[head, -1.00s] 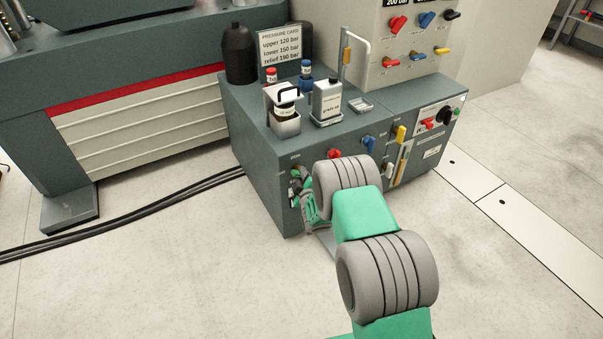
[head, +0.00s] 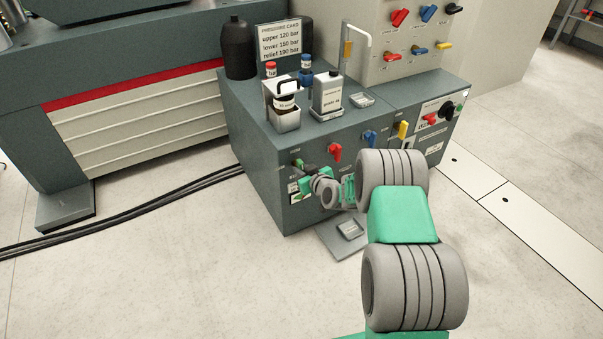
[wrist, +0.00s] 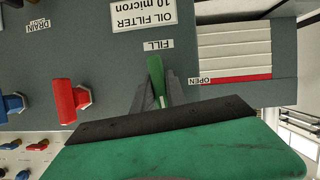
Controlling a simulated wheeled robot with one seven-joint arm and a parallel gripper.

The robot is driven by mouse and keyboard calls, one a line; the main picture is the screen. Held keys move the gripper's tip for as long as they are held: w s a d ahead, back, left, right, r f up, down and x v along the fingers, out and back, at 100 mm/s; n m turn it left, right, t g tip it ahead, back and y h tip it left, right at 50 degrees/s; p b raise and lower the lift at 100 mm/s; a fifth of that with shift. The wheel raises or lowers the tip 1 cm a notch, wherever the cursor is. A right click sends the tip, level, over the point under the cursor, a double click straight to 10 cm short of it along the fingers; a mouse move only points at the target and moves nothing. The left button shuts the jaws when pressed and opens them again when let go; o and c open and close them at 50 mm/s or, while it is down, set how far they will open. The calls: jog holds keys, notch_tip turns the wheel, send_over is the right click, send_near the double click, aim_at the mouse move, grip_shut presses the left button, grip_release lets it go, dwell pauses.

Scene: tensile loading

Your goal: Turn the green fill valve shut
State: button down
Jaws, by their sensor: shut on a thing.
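Part of the handle is hidden by the fingers and the green gripper body. An OPEN label (wrist: 190,81) is on the panel to the right of the handle. In the head view a bit of the green valve (head: 297,163) shows at the left end of the cabinet front, with my gripper (head: 307,171) at it.
A red valve (head: 335,152), a blue valve (head: 369,138) and a yellow handle (head: 403,130) are on the same cabinet front, right of the green one. Bottles and a grey can (head: 328,95) stand on top. Black cables (head: 150,203) cross the floor at left.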

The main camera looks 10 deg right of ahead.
jog(key=shift+m+y, duration=0.3)
dwell(0.5)
jog(key=c, duration=1.4)
grip_release()
jog(key=shift+o, duration=0.2)
jog(key=p+v, duration=0.1)
jog(key=v, duration=0.6)
jog(key=shift+s+d+r+p, duration=0.15)
jog(key=shift+s+r+p, duration=0.05)
jog(key=shift+s+p, duration=0.15)
